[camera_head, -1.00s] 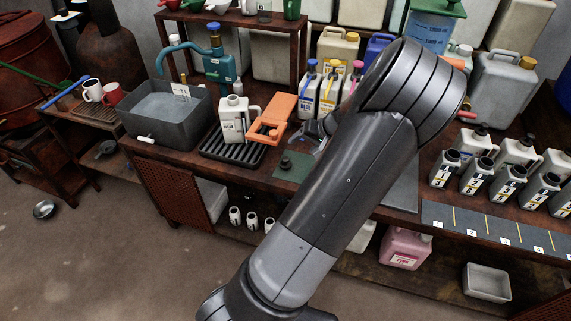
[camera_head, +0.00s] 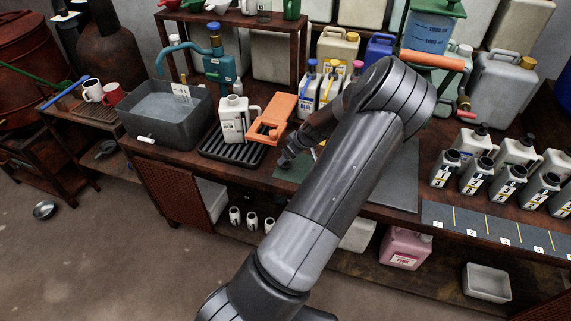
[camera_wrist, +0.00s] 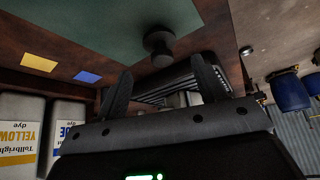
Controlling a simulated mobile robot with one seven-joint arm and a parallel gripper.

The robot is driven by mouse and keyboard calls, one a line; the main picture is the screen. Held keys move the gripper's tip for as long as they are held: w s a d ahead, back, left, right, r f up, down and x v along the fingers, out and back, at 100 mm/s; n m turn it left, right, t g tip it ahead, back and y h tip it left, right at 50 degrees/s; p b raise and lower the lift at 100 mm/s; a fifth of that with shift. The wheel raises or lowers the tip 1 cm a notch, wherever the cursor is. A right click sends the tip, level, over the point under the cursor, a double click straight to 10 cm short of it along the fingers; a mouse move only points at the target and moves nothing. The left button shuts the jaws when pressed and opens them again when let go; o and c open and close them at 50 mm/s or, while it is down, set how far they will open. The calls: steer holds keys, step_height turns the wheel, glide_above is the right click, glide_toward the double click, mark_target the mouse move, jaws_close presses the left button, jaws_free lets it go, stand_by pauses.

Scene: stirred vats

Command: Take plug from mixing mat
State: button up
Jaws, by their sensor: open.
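The plug (camera_wrist: 160,45) is a small dark knobbed piece on the green mixing mat (camera_wrist: 95,25) in the wrist view. The mat also shows in the head view (camera_head: 289,174), partly covered by my arm. My gripper (camera_wrist: 163,76) is open, its two dark fingers pointing toward the plug, one to each side in the picture. The plug appears just beyond the fingertips, with nothing held. In the head view my gripper (camera_head: 287,157) is low over the mat, and I cannot clearly separate the plug from it there.
A black drip tray (camera_head: 228,149) with a white jug (camera_head: 234,120) stands left of the mat, beside an orange holder (camera_head: 275,121). Dye bottles (camera_head: 308,92) stand behind. A grey basin (camera_head: 165,112) is further left. Numbered bottles (camera_head: 475,176) stand to the right.

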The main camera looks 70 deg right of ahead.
mark_target(286, 164)
steer(key=x, duration=0.4)
steer(key=shift+s+a+f, duration=0.1)
steer(key=shift+a+f, duration=0.1)
steer(key=shift+f, duration=0.35)
steer(key=c, duration=1)
